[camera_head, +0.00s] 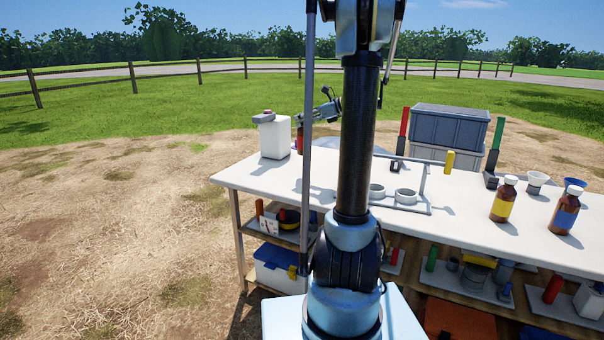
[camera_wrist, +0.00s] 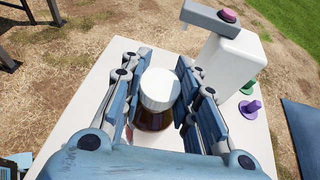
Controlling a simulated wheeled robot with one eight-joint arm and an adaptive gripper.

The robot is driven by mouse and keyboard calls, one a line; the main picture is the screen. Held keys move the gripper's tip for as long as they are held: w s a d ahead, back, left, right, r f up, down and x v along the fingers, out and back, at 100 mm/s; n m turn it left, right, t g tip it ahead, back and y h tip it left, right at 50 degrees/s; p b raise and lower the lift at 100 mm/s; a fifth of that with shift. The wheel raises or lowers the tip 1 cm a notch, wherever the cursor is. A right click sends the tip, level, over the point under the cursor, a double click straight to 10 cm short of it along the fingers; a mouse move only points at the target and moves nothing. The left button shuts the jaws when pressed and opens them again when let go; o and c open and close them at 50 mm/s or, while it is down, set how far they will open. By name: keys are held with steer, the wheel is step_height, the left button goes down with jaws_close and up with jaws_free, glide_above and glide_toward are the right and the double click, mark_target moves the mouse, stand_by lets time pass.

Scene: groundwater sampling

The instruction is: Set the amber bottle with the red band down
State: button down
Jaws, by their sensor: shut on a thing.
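The amber bottle (camera_wrist: 152,121) with a white cap (camera_wrist: 159,88) is between the two fingers of my gripper (camera_wrist: 163,100), which is shut on it. A bit of red shows low on its left side in the wrist view; most of its band is hidden. In the head view a reddish-brown strip of the bottle (camera_head: 299,138) shows beside the white dispenser, near my gripper (camera_head: 322,113), partly hidden by my arm. The bottle looks upright over the far left part of the white table (camera_head: 240,174). I cannot tell whether its base touches the top.
The white dispenser (camera_head: 275,137) with a pink knob stands close to the bottle. Purple (camera_wrist: 246,108) and green (camera_wrist: 249,88) pieces lie beyond it. A holder with two rings (camera_head: 405,197), a yellow-band bottle (camera_head: 503,201) and a blue-band bottle (camera_head: 566,211) stand farther right.

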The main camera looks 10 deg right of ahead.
mark_target(303, 143)
step_height(303, 143, down, 10)
steer(key=shift+r, duration=0.1)
stand_by(0.5)
steer(key=c, duration=1.2)
jaws_free()
